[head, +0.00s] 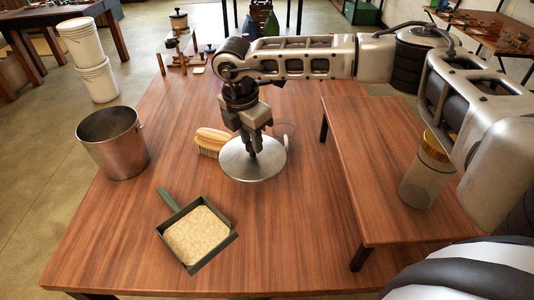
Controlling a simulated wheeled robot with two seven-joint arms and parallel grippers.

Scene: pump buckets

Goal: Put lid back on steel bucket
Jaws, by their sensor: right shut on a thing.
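The steel bucket (113,145) stands upright and open on the left side of the table. The round steel lid (240,166) is at the middle of the table, apart from the bucket and to its right. My right gripper (254,153) points down over the lid and is shut on it, near its centre; the fingers hide the part they grip. I cannot tell whether the lid touches the table or hangs just above it. My left gripper is not in view.
A brush (211,140) lies just behind the lid. A dustpan (198,234) holding pale grains lies in front. A raised wooden stand (365,165) at right carries a yellow-lidded jar (427,172). White buckets (90,60) stand on the floor beyond. The table between bucket and lid is mostly clear.

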